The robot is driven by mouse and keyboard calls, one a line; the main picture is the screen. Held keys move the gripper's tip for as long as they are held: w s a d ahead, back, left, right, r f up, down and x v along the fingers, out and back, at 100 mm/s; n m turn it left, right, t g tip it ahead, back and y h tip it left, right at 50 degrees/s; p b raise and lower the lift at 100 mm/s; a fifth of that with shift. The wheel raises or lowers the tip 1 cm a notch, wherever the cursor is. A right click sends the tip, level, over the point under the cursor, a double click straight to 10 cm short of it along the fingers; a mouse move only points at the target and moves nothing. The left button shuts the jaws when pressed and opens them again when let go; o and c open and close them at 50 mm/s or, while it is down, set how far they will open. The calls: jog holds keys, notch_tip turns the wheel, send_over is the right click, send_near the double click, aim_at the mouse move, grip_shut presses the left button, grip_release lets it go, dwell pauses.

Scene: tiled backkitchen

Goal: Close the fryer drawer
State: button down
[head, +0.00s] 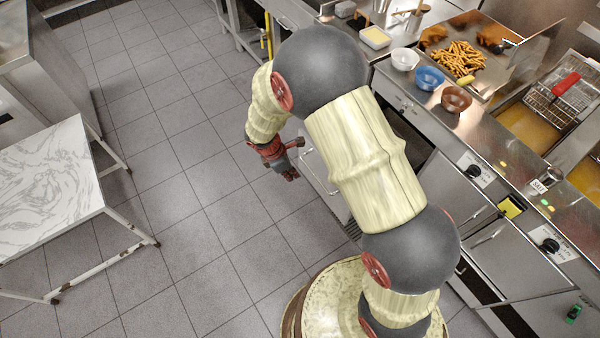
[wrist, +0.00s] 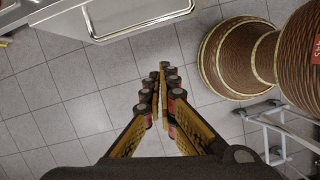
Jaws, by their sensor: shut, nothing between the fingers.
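The fryer drawer (head: 318,165) stands pulled out from the counter front in the head view, and my arm hides much of it. Its metal front with a long bar handle (wrist: 145,26) shows at the top left of the wrist view. My gripper (head: 291,173) is low over the floor, close to the outer side of the drawer front. In the wrist view my gripper (wrist: 164,82) has its fingertips together with nothing between them. The handle lies ahead and to the left of the fingertips, with a gap of floor showing between them in the picture.
A counter (head: 440,117) with bowls, fries and a fryer basket (head: 560,100) runs along the right. A marble-topped table (head: 45,185) stands at left. Tiled floor (head: 170,150) is clear between them. The wrist view shows my round base and metal legs (wrist: 275,130) at right.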

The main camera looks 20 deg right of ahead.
jog(key=w+d+f+n+b, duration=0.2)
jog(key=w+d+f+b, duration=0.2)
jog(key=f, duration=0.5)
jog(key=shift+d+f+n+t, duration=0.3)
jog(key=shift+d+f+n, duration=0.1)
jog(key=shift+d, duration=0.5)
jog(key=shift+w+d, duration=0.1)
jog(key=shift+d, duration=0.05)
jog(key=w+d+p, duration=0.4)
jog(key=d, duration=0.8)
jog(key=w+d+p, duration=0.4)
jog(key=d, duration=0.9)
jog(key=w+d+p, duration=0.4)
jog(key=d, duration=0.9)
jog(key=shift+w, duration=0.25)
